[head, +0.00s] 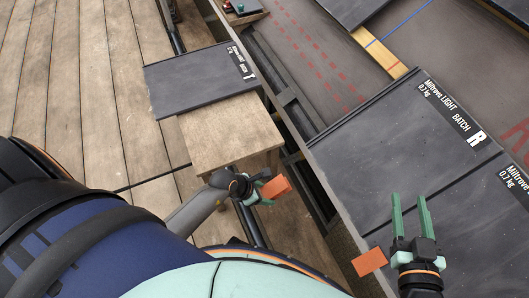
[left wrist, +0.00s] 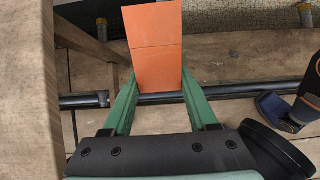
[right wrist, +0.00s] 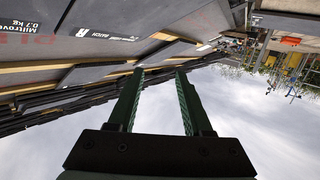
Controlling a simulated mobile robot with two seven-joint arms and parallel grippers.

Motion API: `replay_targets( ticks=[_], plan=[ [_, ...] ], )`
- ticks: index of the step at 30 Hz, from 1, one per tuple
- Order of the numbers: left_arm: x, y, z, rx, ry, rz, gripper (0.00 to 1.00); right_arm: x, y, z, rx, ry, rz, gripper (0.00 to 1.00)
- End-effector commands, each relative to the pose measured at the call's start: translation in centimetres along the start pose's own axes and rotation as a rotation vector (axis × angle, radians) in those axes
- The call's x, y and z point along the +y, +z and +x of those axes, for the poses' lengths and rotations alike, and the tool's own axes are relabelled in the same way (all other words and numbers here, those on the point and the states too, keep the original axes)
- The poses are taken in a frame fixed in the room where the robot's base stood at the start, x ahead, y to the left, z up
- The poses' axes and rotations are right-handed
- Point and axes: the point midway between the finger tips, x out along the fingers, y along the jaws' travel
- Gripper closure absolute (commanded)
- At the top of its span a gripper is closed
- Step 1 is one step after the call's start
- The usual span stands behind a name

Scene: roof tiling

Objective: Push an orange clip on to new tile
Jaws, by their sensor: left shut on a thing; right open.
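My left gripper (head: 262,192) is shut on an orange clip (head: 276,187), held in the air beside the wooden bench. In the left wrist view the clip (left wrist: 155,50) sticks out between the green fingertips (left wrist: 158,90). A second orange clip (head: 370,262) sits at the left edge of the dark tiles; I cannot tell how firmly it is seated. A dark tile marked "LIGHT BATCH R" (head: 400,150) lies on the roof. My right gripper (head: 411,215) is open and empty over the lower tiles, right of the second clip. No clip shows in the right wrist view, where its fingers (right wrist: 160,85) are apart.
A loose dark tile (head: 200,85) lies on a wooden bench (head: 230,135) left of the roof edge. Another labelled tile (head: 490,215) lies at the right. A wooden batten (head: 380,52) shows higher up the roof. Wooden deck boards (head: 85,75) are clear at the left.

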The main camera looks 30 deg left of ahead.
Motion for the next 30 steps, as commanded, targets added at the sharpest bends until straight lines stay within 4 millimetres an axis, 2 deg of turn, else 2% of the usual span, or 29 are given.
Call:
replay_targets(
  ticks=[14,30],
  plan=[
    [0.0,0.9,1.1,0.000,-0.002,0.001,1.00,0.5,-4.8,-0.1,0.191,0.008,-0.056,0.50],
    [0.0,1.9,2.2,0.000,-0.002,0.001,1.00,0.6,-10.1,-1.3,0.407,0.009,-0.119,0.50]
  ],
)
